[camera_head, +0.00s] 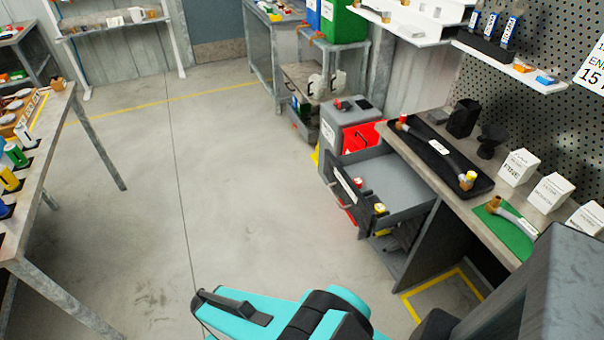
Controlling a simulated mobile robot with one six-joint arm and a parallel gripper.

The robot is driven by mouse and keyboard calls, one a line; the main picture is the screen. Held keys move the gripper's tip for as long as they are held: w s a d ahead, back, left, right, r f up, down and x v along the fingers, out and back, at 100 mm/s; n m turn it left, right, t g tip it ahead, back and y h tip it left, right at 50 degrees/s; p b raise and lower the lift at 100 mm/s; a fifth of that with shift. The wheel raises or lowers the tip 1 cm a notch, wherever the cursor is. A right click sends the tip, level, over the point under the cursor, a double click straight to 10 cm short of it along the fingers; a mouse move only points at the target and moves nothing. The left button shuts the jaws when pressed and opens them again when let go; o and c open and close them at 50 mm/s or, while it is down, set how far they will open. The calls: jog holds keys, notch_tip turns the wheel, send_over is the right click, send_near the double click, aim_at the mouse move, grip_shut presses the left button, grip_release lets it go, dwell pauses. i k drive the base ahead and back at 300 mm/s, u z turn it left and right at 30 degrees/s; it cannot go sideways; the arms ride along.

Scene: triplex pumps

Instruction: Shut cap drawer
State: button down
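The cap drawer (352,188) is pulled out from under the right-hand workbench. Its dark front carries a white label and faces the open floor at left. The grey inside shows from above. A red cap (358,182) and a yellow-topped cap (380,208) show near the drawer front. My teal and black arm is at the bottom of the view. Its dark end piece, seemingly my gripper (235,308), is over the floor, left of and nearer than the drawer, apart from it. The fingers cannot be made out.
The workbench (470,208) holds a black tray (440,160) with a hose, white boxes (550,193) and a green mat (500,228). A grey cabinet (340,125) stands behind the drawer. Another table (45,215) is at left. The floor between is clear.

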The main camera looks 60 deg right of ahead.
aim_at(389, 180)
jog(key=z, duration=0.95)
jog(key=k, duration=0.1)
jog(key=u, duration=2.05)
jog(key=k, duration=0.85)
jog(key=z, duration=0.55)
jog(key=i, duration=0.5)
jog(key=u, duration=0.1)
